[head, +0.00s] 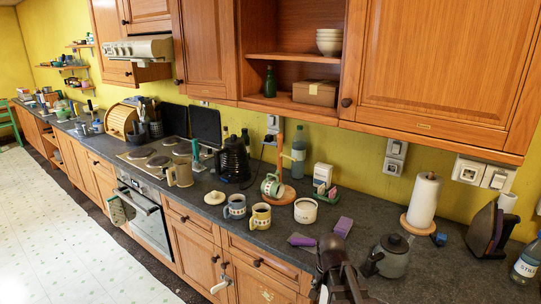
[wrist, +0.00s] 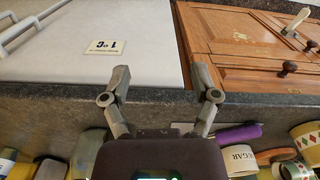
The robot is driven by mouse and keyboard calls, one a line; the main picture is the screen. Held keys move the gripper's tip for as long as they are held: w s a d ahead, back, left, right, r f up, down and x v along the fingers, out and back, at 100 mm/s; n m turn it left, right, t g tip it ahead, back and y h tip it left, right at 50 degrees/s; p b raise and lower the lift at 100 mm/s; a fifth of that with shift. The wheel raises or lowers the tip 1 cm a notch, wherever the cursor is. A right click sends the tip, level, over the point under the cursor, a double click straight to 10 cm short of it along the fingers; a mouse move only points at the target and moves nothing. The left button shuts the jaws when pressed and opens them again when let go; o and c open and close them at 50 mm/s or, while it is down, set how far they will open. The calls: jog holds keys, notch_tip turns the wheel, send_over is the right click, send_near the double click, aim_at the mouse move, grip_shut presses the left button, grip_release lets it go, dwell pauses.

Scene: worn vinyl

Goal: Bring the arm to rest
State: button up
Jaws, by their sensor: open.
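My gripper (wrist: 160,82) is open in the wrist view, its two grey fingers apart with nothing between them. Behind the gap are the edge of the dark worktop and a white appliance door (wrist: 85,40). In the head view my gripper (head: 342,284) is at the bottom, right of centre, over the front part of the worktop (head: 290,262). Its fingertips are hard to make out there.
A purple sponge-like block (head: 343,227), a purple-handled tool (head: 301,240) and a grey kettle (head: 392,256) are close to my gripper. Mugs (head: 260,216) and a white jar (head: 305,210) stand further left. Wooden wall cupboards (head: 440,60) overhang the worktop. The floor (head: 60,220) is clear.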

jog(key=s+f+n+b, duration=0.2)
jog(key=s+f+n, duration=0.1)
jog(key=s+n, duration=0.2)
jog(key=shift+d+n, duration=0.45)
jog(key=shift+n, duration=0.05)
